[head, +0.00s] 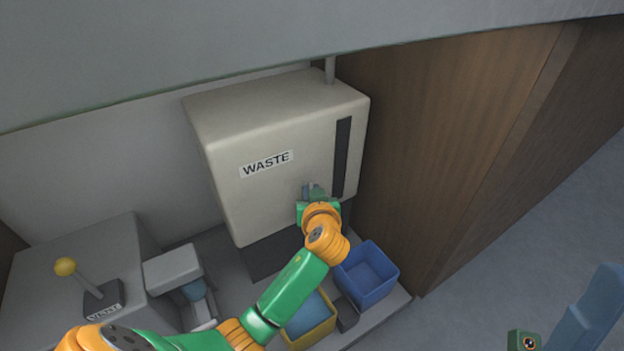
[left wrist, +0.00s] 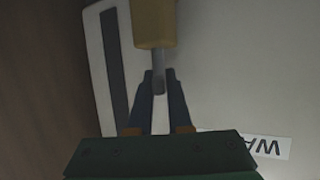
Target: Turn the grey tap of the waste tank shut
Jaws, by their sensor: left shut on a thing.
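The waste tank (head: 235,190) is a large cream box labelled WASTE, mounted at the back wall. My left gripper (head: 312,190) is at the lower right of its front face, and mostly hides the tap in the head view. In the left wrist view, the dark blue fingertips of my left gripper (left wrist: 160,88) are shut on the thin grey lever of the tap (left wrist: 158,65). A tan cylindrical part (left wrist: 154,22) lies at the far end of the lever. I cannot tell the tap's exact angle. My right gripper cannot be made out.
A blue bin (head: 378,290) and a yellow bin (head: 322,325) stand below the tank, close to my left arm. A grey machine with a yellow-knobbed lever (head: 66,267) is at the left. A wooden wall (head: 430,130) closes the right side of the tank.

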